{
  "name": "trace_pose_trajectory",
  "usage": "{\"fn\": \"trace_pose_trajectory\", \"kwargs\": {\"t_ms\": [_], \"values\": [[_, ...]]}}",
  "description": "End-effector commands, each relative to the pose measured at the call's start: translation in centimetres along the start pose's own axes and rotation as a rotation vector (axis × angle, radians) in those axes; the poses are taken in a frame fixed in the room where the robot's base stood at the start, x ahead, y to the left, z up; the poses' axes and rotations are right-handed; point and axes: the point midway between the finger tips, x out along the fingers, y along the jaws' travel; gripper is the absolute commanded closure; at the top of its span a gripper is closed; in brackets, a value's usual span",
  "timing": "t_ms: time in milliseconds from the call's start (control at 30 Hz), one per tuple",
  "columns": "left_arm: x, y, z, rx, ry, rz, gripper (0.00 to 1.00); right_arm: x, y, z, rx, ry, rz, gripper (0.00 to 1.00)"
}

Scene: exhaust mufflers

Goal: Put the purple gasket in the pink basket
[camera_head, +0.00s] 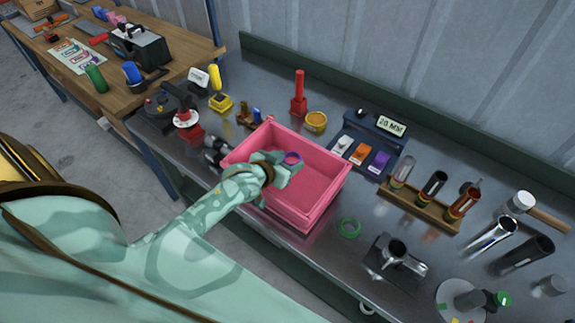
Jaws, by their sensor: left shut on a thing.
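The pink basket (327,182) stands on the metal workbench in the middle of the head view, open at the top. The purple gasket (292,158) is a small ring at the tip of my left gripper (287,166). My left gripper is shut on it and holds it over the left part of the basket opening. My left arm and gripper hide part of the basket's near left wall. I cannot tell the gasket's exact height above the basket floor. My right gripper does not show.
A blue rack (368,150) and a wooden tube holder (420,207) stand to the right.

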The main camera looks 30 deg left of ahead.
Motion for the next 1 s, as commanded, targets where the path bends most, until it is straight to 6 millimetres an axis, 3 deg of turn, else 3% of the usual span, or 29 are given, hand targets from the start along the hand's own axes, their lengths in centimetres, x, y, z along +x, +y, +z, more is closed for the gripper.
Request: {"fn": "trace_pose_trajectory", "kwargs": {"t_ms": [100, 867, 900, 933, 1000], "values": [[0.7, 0.0, 1.1, 0.001, 0.001, 0.000, 0.69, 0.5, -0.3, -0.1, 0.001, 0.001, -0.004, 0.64], [1.2, 0.1, 2.4, 0.001, -0.005, 0.000, 0.69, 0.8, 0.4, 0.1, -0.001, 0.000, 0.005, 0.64], [1.2, 0.1, 2.5, 0.001, -0.006, 0.000, 0.35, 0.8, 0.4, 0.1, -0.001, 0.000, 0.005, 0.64], [1.2, 0.1, 2.6, 0.001, -0.007, 0.000, 0.27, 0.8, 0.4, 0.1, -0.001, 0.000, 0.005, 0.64], [1.2, 0.1, 2.7, 0.001, -0.010, 0.001, 0.24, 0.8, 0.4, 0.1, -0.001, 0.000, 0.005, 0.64]]}}
